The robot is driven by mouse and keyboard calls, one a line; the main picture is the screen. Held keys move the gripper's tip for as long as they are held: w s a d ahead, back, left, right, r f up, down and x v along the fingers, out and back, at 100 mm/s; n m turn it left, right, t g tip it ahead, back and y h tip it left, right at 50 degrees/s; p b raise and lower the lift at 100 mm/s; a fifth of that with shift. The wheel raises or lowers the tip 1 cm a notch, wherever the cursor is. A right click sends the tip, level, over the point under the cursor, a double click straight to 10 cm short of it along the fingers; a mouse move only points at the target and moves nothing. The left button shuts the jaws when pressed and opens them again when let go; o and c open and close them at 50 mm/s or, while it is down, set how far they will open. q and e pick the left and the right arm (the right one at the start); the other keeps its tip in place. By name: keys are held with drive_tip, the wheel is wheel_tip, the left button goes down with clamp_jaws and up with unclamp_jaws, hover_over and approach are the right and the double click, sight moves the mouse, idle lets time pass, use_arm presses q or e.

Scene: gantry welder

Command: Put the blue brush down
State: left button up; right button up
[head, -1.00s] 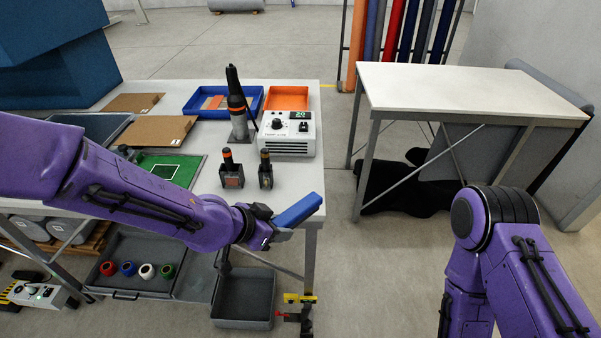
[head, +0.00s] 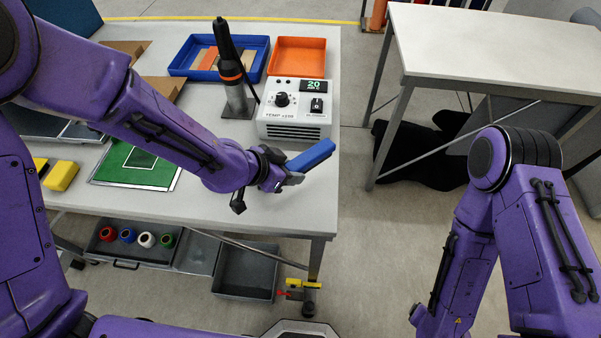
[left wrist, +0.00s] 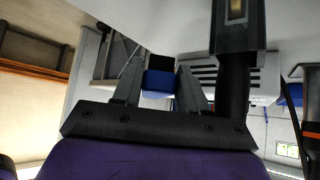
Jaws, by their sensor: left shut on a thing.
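My left gripper (head: 286,180) is shut on the blue brush (head: 310,154), seen as a blue block pointing up and right. It appears to be above the right part of the white table (head: 290,212), in front of the white control box (head: 292,122). In the left wrist view the blue brush (left wrist: 158,82) sits between the two fingers. I cannot tell whether the brush touches the table. My right arm shows at the right, but its gripper is out of view.
A soldering-type tool (head: 232,75) stands upright behind my left arm. A blue tray (head: 190,72) and an orange tray (head: 300,45) lie at the back. A green board (head: 125,170) is at left. The table's front right corner is bare. A second table (head: 490,45) stands at right.

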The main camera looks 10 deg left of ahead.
use_arm(q)
drive_tip(key=s+f, duration=0.1)
drive_tip(key=f, duration=0.1)
drive_tip(key=s+f, duration=0.1)
drive_tip(key=f, duration=0.1)
drive_tip(key=shift+s+d, duration=0.1)
drive_tip(key=shift+s, duration=0.25)
drive_tip(key=f, duration=0.1)
drive_tip(key=w+f, duration=0.1)
drive_tip(key=shift+w+f, duration=0.15)
drive_tip(key=shift+f, duration=0.15)
drive_tip(key=shift+w+f, duration=0.15)
drive_tip(key=shift+w, duration=0.15)
drive_tip(key=shift+s, duration=0.3)
drive_tip(key=o, duration=0.8)
use_arm(e)
drive_tip(key=shift+s+r, duration=0.25)
drive_tip(key=shift+s, duration=0.6)
